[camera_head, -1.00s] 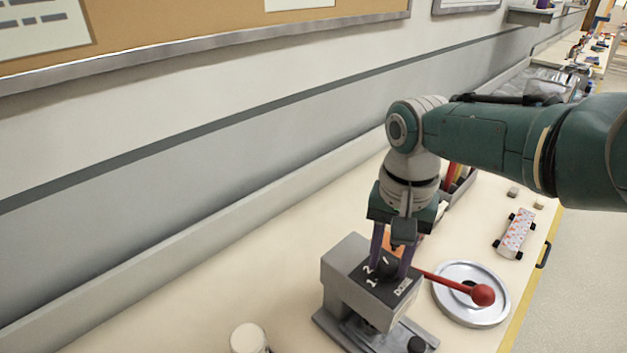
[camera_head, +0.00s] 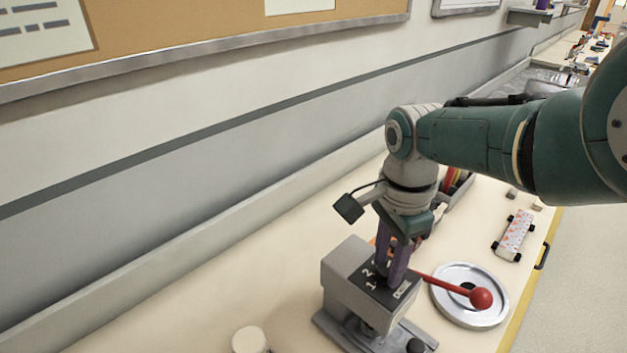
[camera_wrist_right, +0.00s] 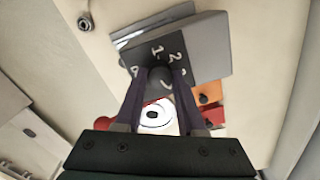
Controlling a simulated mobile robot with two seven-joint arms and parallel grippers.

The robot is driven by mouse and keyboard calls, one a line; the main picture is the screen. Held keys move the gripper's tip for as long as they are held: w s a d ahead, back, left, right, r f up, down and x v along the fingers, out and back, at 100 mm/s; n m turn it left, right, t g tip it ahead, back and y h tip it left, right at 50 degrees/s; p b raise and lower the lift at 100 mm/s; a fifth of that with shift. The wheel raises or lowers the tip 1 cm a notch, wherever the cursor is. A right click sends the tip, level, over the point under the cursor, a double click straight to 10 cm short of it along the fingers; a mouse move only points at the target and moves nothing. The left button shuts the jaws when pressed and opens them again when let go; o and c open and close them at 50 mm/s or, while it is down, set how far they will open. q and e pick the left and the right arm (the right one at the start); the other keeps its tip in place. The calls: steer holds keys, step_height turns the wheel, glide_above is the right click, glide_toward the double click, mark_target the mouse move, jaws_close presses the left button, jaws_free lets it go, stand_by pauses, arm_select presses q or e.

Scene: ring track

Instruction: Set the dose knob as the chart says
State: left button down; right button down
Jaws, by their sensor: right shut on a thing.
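The grey dose machine (camera_head: 340,276) stands on the bench below my right arm. Its dark top panel (camera_head: 372,288) carries white numerals and a "DOSE" label. My right gripper (camera_head: 390,274) points down at this panel, its purple fingers shut on the dose knob. In the right wrist view the dark round knob (camera_wrist_right: 160,77) sits between the fingertips, with 1, 2 and 4 readable around it. The knob's pointer direction is not clear. My left gripper is not in view. Papers on the corkboard (camera_head: 200,25) are cut off; no readable dose shows.
A red-knobbed lever (camera_head: 480,298) sticks out to the right over a round metal plate (camera_head: 451,312). A white cylinder (camera_head: 249,340) stands at front left. A patterned toy skateboard (camera_head: 514,236) lies near the bench's right edge. The bench left of the machine is clear.

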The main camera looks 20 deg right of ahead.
mark_target(388, 267)
steer(key=shift+m, duration=0.5)
steer(key=c, duration=0.5)
jaws_free()
step_height(388, 267, up, 10)
steer(key=p, duration=0.7)
steer(key=shift+p, duration=0.35)
